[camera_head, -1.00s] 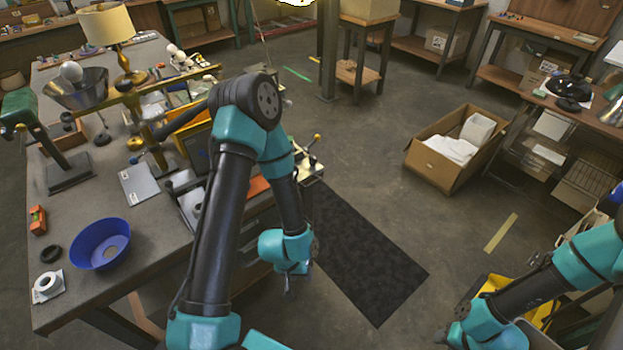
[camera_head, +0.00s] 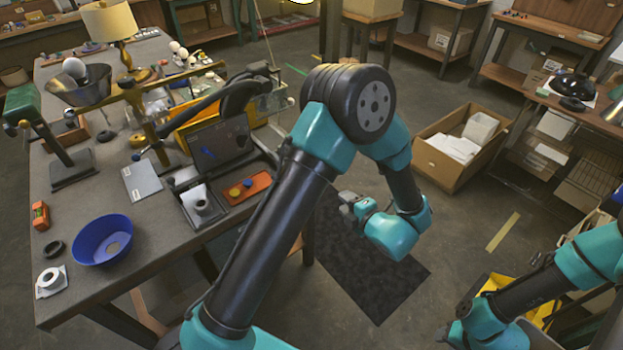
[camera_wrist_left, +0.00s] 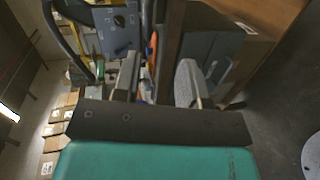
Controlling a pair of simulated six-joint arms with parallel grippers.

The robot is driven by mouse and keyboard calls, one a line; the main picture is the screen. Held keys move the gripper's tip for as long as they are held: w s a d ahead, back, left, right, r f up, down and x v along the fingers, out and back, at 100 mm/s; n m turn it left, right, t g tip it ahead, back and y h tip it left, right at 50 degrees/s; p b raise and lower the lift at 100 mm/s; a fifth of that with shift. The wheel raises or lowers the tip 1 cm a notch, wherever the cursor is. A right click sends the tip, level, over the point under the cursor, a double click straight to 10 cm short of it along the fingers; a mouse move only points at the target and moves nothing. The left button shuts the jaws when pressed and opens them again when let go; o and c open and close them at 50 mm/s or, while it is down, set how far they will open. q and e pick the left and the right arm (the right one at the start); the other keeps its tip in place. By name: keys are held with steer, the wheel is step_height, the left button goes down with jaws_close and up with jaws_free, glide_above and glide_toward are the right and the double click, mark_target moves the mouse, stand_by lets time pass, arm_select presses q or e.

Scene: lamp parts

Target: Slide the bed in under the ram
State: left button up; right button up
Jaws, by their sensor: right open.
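A machine with a dark upright panel (camera_head: 220,143) and a long black lever (camera_head: 205,104) stands at the bench's right edge. A grey tray-like part (camera_head: 215,213), with a white round piece (camera_head: 198,197) on it, sits in front of the panel; it may be the bed. I cannot make out the ram clearly. My left gripper (camera_head: 350,203) hangs beyond the bench's right edge, apart from the machine. In the left wrist view its two fingers (camera_wrist_left: 157,82) stand apart with nothing held between them. My right gripper (camera_head: 447,335) is at the lower right, far from the bench.
An orange tray (camera_head: 247,188) with round knobs lies beside the grey part. A blue bowl (camera_head: 102,240), a lamp (camera_head: 108,25) and a green-topped stand (camera_head: 40,120) are on the bench. A cardboard box (camera_head: 455,150) and a dark mat (camera_head: 375,275) lie on the floor.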

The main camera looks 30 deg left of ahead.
arm_select(q)
steer(key=shift+s+d+r+n+g+y, duration=0.5)
steer(key=shift+s+d+r+n+y, duration=0.15)
steer(key=shift+r+n, duration=0.2)
steer(key=shift+w, duration=0.1)
steer(key=x, duration=1.7)
steer(key=shift+a+f, duration=0.15)
steer(key=shift+f, duration=0.05)
steer(key=shift+w, duration=0.1)
steer(key=shift+c, duration=0.5)
steer(key=c, duration=0.6)
steer(key=shift+w+r, duration=0.1)
steer(key=shift+r, duration=0.05)
jaws_close()
